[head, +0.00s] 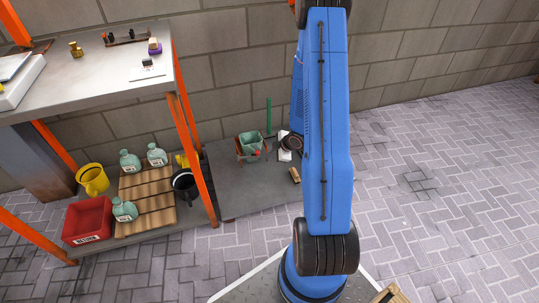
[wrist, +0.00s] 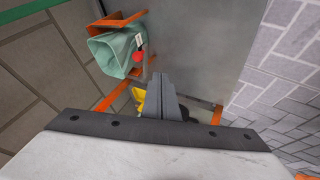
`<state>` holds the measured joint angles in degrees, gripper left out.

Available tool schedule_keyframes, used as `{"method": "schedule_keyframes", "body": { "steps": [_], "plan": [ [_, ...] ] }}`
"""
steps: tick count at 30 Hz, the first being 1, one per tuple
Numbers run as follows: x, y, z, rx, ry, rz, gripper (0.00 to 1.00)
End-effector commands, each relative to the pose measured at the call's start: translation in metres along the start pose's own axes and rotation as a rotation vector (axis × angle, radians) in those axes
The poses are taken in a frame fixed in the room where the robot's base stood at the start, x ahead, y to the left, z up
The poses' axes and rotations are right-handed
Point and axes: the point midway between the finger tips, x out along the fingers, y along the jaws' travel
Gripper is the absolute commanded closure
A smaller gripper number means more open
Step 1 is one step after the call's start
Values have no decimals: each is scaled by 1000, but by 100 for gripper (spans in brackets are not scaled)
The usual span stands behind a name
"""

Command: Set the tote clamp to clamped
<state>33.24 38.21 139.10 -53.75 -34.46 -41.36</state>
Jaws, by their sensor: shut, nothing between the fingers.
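The teal tote (head: 250,139) stands on the grey low platform, with an orange-brown frame around its lower part. In the wrist view the tote (wrist: 112,55) is at upper left, with an orange bracket (wrist: 122,20) beside it. A red knob (wrist: 138,57) is at its side, by a small white tag. I take this red part for the tote clamp's handle; its set position cannot be told. My gripper (wrist: 158,80) is shut and empty, apart from the knob, to its lower right in the picture. In the head view my arm hides part of this area.
The grey platform (head: 225,185) has a green post (head: 268,115) behind the tote and a brown block (head: 294,175) at right. An orange-legged shelf (head: 100,95) stands at left. Its lower level holds a red crate (head: 90,215), bottles and buckets. The paved floor at right is clear.

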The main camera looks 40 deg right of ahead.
Motion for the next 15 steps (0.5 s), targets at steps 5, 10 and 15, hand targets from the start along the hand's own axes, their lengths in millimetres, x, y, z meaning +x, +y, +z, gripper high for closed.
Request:
{"method": "schedule_keyframes", "body": {
  "steps": [5,10,15],
  "plan": [
    [26,-1,0,0,-1,-2,100],
    [50,-1,1,-1,-2,-3,100],
    [75,-1,0,-2,-1,-2,100]
  ]
}}
